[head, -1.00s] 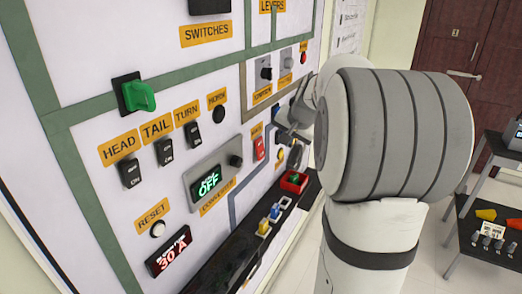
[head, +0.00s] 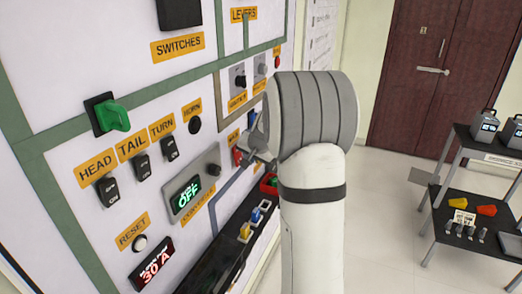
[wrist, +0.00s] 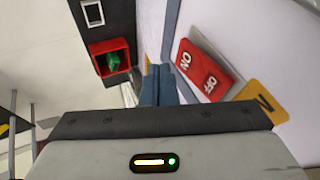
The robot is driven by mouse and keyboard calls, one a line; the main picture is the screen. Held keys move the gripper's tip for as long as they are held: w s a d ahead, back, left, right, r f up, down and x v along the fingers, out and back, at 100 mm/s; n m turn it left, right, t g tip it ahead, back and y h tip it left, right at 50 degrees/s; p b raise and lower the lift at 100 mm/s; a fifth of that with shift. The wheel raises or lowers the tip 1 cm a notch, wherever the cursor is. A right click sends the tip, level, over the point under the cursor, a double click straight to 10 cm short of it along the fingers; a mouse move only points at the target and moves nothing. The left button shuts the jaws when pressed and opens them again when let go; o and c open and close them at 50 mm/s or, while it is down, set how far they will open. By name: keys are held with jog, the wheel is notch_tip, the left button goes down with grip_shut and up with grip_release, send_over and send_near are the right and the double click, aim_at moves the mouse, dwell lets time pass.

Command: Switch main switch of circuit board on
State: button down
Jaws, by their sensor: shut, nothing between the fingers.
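The red main switch (head: 237,157) is a rocker on the white upright panel. In the head view my gripper covers part of it. In the wrist view the red switch (wrist: 204,70) shows ON and OFF lettering, beside a yellow label (wrist: 258,103). My gripper (head: 247,158) is in front of the panel, close to the switch. Its blue-grey fingers are together and empty in the wrist view (wrist: 158,72), just left of the switch. I cannot tell whether they touch the panel.
A red box with a green button (wrist: 112,61) sits on a dark ledge (head: 215,260) below the panel. A black shelf (head: 470,225) stands right, with open floor between.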

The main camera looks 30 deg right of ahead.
aim_at(238, 155)
jog(key=shift+w+a+f+p, duration=0.15)
jog(key=shift+w+a+p, duration=0.15)
jog(key=shift+w+a, duration=0.45)
